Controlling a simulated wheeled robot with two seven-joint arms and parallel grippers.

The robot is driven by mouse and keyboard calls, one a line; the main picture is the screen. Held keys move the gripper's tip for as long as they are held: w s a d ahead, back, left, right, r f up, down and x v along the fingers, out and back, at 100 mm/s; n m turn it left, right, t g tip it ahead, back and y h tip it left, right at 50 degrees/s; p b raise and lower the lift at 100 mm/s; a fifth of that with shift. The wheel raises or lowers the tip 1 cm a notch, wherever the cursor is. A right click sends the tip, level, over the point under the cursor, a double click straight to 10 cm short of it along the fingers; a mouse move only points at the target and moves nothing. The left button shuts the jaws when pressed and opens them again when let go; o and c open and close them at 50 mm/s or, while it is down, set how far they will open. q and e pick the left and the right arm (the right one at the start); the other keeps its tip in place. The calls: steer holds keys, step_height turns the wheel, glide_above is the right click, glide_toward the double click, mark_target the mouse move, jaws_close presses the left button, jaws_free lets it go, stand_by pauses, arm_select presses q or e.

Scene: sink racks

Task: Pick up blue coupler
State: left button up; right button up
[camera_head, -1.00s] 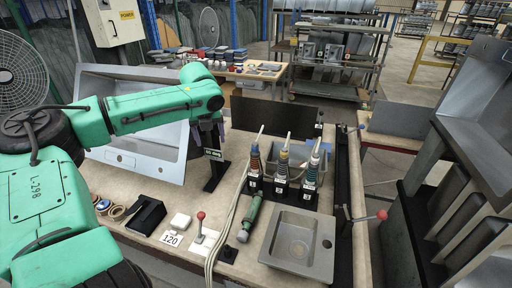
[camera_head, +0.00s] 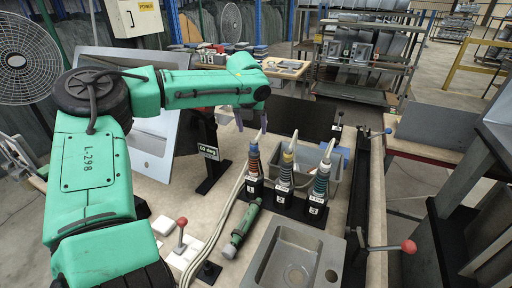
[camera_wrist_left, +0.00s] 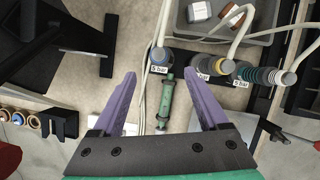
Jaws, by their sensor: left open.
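Three ribbed couplers with hoses stand upright in numbered black holders on the bench. Coupler 1 (camera_head: 254,162) has blue and reddish parts, coupler 2 (camera_head: 287,166) has yellow near its top, and coupler 3 (camera_head: 321,182) looks blue-teal. I cannot tell for certain which is the blue coupler. My left gripper (camera_head: 248,120) is open and empty, its purple fingers above and behind coupler 1. In the left wrist view, the open jaws (camera_wrist_left: 159,74) frame coupler 1's top (camera_wrist_left: 160,56), with coupler 3 (camera_wrist_left: 260,75) farther right. My right gripper is out of view.
A green cylindrical tool (camera_head: 241,223) lies in front of coupler 1. A grey sink (camera_head: 246,270) is at the front, a grey bin (camera_head: 334,168) behind the couplers. A red-knobbed lever (camera_head: 181,232) and cables lie left; a black stand (camera_head: 211,170) is near the gripper.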

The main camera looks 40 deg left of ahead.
mark_target(254, 142)
arm_select(q)
steer(key=p+x, duration=0.2)
steer(key=x, duration=0.6)
steer(key=shift+w+a+f, duration=0.15)
steer(key=shift+a+f, duration=0.1)
steer(key=shift+w+a+f, duration=0.1)
steer(key=shift+w+f, duration=0.1)
steer(key=shift+f, duration=0.15)
jaws_close()
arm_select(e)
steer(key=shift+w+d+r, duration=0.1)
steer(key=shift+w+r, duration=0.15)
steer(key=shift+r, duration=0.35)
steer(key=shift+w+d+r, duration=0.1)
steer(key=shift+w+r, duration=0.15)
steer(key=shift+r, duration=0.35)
